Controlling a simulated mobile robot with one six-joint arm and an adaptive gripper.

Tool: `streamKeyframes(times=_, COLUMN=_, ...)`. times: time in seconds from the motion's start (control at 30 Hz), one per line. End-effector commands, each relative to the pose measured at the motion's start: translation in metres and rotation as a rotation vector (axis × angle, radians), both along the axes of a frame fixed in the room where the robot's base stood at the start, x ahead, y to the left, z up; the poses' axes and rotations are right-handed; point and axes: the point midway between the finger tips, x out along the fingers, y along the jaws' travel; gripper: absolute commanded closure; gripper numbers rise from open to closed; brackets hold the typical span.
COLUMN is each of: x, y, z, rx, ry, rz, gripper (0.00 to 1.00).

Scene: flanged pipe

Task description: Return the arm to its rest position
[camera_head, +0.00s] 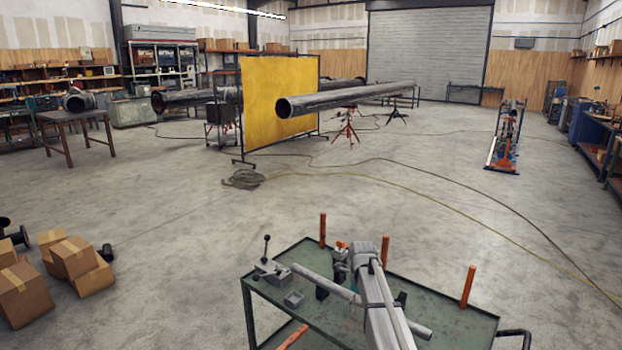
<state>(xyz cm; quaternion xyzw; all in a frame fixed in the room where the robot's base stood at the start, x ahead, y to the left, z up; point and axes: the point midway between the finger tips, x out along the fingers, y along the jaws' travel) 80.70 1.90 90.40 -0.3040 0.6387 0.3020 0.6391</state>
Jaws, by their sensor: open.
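No part that I can make out as my gripper shows in the head view. A long grey body (380,308) reaches from the bottom edge over a green metal cart (463,323).
Orange posts (468,287) stand up from the cart. A lever tool (268,264) and a small grey box (293,299) are at its left. Cardboard boxes (75,258) lie at left. A long pipe (345,98) rests on stands. Cables cross the otherwise open floor.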

Motion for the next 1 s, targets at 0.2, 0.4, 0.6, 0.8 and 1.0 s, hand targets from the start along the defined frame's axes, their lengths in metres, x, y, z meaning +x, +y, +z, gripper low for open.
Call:
streamKeyframes(times=0.2, x=-0.006, y=-0.001, z=0.0, rx=0.0, ry=0.0, rz=0.041, gripper=0.08)
streamKeyframes(times=0.4, x=-0.015, y=-0.002, z=0.001, rx=0.0, ry=0.0, rz=0.114, gripper=0.08)
streamKeyframes(times=0.6, x=-0.03, y=-0.004, z=0.001, rx=0.0, ry=0.001, rz=0.227, gripper=0.08)
streamKeyframes(times=0.8, x=-0.052, y=-0.006, z=0.002, rx=0.0, ry=0.002, rz=0.395, gripper=0.08)
streamKeyframes(times=1.0, x=-0.085, y=-0.009, z=0.003, rx=-0.001, ry=0.002, rz=0.66, gripper=0.08)
